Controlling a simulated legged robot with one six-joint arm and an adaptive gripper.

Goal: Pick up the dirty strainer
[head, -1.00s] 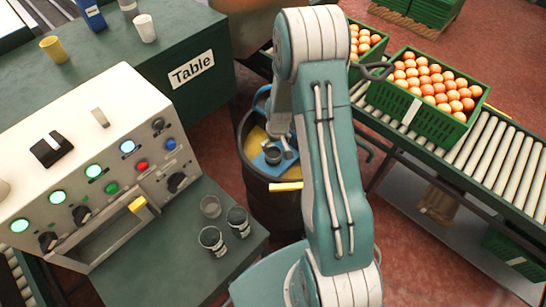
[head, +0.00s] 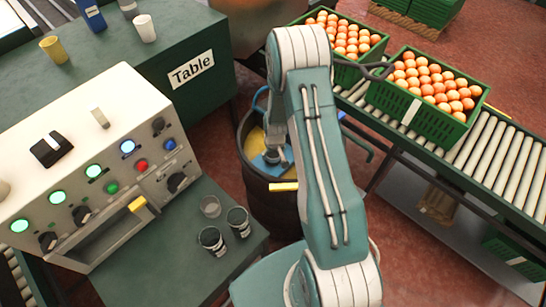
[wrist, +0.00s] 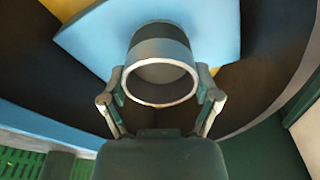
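The dirty strainer, a small dark cup with a pale metal rim (wrist: 160,82), lies between the two fingers of my gripper (wrist: 161,84) in the wrist view. The fingers are spread, one on each side of it, close to its rim; I see no clear grip. The strainer rests by a light blue piece (wrist: 215,28) over the dark round barrel. In the head view, the blue piece (head: 266,163) shows on the barrel (head: 262,203), and my arm's end covers most of the strainer.
A small green stand with several cups, including a dark one (head: 211,240), is left of the barrel beside the control panel (head: 110,150). The table (head: 190,70) is behind left.

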